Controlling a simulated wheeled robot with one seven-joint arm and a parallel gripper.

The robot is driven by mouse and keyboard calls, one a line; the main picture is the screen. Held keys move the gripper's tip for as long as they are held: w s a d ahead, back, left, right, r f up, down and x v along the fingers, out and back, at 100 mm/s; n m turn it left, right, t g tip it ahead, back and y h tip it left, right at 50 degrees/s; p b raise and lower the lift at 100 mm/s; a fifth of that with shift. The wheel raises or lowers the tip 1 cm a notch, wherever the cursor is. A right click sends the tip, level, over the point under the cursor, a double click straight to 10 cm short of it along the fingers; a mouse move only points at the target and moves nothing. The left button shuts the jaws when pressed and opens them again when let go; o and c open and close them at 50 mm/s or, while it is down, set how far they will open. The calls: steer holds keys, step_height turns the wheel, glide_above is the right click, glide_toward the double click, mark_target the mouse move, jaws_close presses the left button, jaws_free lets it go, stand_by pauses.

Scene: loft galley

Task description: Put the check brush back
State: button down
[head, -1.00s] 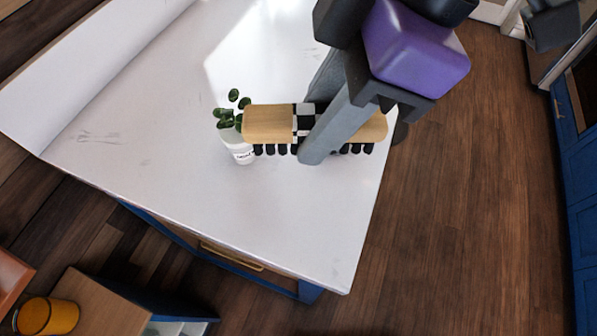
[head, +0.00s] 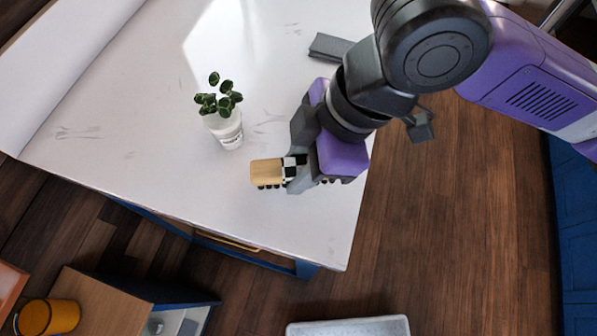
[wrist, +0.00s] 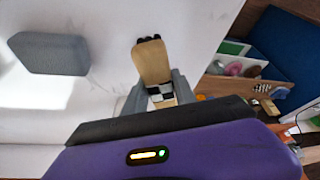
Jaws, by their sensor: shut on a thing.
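The check brush has a pale wooden body (head: 266,173), a black-and-white check band and dark bristles facing down. My gripper (head: 294,178) is shut on it around the check band. In the head view the brush is over the white counter near its front right edge; whether it touches the counter I cannot tell. My gripper hides its right part. In the wrist view the brush (wrist: 152,64) sticks out between the two fingers, its wooden end pointing away.
A potted plant (head: 226,128) in a white pot stands left of the brush on the counter (head: 120,140). A grey block (head: 329,47) lies further back. A pale tray (head: 348,327) shows below the counter's front. An orange jar (head: 47,317) stands at lower left.

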steer(key=shift+f, duration=1.85)
steer(key=shift+f, duration=0.15)
steer(key=c, duration=1)
jaws_free()
steer(key=v, duration=1.2)
steer(key=shift+r, duration=0.25)
